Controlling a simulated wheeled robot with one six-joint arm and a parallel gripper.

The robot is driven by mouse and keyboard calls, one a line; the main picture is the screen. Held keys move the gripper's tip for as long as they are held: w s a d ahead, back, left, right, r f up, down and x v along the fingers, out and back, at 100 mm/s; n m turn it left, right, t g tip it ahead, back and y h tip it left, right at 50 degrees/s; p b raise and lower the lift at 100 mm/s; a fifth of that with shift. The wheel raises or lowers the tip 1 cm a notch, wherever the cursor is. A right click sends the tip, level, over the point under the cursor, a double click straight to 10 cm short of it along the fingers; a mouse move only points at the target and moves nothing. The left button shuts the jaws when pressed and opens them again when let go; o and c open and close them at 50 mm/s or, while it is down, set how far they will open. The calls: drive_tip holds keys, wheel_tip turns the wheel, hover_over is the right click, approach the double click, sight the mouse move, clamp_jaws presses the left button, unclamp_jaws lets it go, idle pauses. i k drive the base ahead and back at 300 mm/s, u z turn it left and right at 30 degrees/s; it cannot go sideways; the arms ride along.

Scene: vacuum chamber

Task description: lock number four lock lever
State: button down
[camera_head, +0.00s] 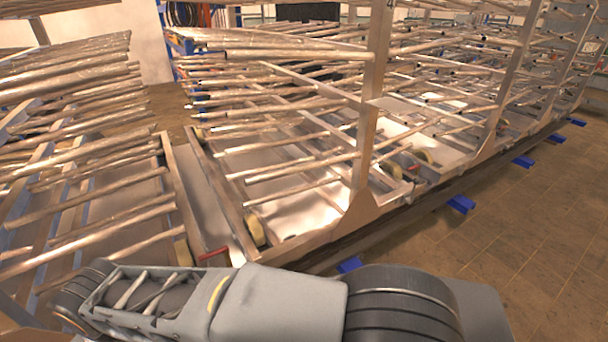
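A small red lever (213,253) shows low between two racks, just above my arm. It lies nearly level, and its mount is hard to make out. A second small red piece (412,168) shows farther right at the foot of the rack. A small dark mark, perhaps a 4, is at the top of the near upright post (371,110). I cannot tell which lever is number four or whether either is locked. My grey arm crosses the bottom of the view in front of the racks; my gripper is outside the frame.
Racks of long metal rods (300,170) fill the left and middle, with rod ends sticking out towards me. A metal base rail (440,185) runs away to the right. Blue blocks (461,204) stand along it. The tiled floor (530,250) at right is clear.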

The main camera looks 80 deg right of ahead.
sight(416, 181)
drive_tip(key=z, duration=5.25)
drive_tip(key=i, duration=0.85)
drive_tip(key=u, duration=2.65)
